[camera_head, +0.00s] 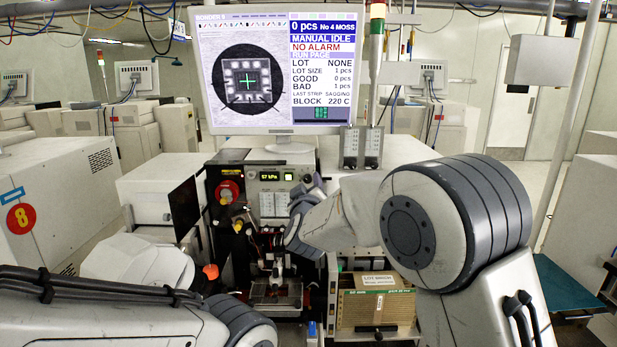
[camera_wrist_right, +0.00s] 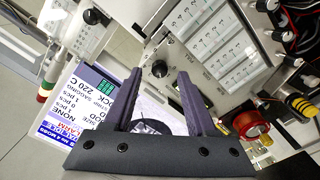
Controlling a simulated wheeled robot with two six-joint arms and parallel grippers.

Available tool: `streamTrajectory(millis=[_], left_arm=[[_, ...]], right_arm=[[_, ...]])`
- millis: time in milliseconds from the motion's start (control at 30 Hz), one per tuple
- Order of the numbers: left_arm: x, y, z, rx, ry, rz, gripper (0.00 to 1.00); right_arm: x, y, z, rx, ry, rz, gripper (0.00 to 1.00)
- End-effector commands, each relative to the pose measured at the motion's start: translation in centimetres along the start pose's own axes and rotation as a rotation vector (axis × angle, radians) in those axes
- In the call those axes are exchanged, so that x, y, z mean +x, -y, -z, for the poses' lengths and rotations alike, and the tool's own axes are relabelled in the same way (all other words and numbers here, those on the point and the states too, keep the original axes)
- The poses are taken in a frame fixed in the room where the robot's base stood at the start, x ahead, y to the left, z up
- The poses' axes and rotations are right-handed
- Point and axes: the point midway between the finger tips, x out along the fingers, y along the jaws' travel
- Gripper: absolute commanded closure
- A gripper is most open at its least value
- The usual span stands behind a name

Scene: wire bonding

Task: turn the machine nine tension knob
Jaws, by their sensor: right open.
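The machine in front of me has a pale front panel (camera_head: 270,178) with a small lit display reading 57 kPa. In the right wrist view a round black knob (camera_wrist_right: 160,68) sits on a pale panel, seen between my fingertips; I cannot read a label naming it the tension knob. Another dark round knob (camera_wrist_right: 92,17) is at the upper left there. My right gripper (camera_wrist_right: 160,74) is open and empty, with a gap between its fingers and nothing held. In the head view it is close to the panel, its fingers hard to make out. My left gripper is out of view.
A monitor (camera_head: 250,115) stands above the machine. A red round part (camera_head: 230,190) is left of the display. A machine marked 8 (camera_head: 35,200) stands at the left. A box (camera_head: 376,300) is below my right arm. Red and yellow fittings (camera_wrist_right: 250,125) show beside the right finger.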

Motion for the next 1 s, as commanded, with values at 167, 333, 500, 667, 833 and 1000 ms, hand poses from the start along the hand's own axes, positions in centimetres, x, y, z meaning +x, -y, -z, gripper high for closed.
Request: streamTrajectory(millis=[167,333,500,667,833,1000], left_arm=[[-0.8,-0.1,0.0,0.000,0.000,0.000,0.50],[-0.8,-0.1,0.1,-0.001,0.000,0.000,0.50],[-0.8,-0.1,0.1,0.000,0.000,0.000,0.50],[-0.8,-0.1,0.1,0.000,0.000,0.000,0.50],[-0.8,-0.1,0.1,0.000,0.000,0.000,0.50],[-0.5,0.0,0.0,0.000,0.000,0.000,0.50]], right_arm=[[1.9,-0.2,0.0,0.001,0.001,-0.002,0.43],[2.3,-0.1,-0.2,0.001,0.002,-0.001,0.43],[2.3,-0.2,-0.2,0.001,0.002,-0.002,0.43],[2.3,-0.2,-0.2,0.001,0.002,-0.002,1.00],[2.3,-0.2,-0.2,0.002,0.002,-0.002,1.00],[2.3,-0.1,-0.2,0.025,0.002,-0.001,1.00]])
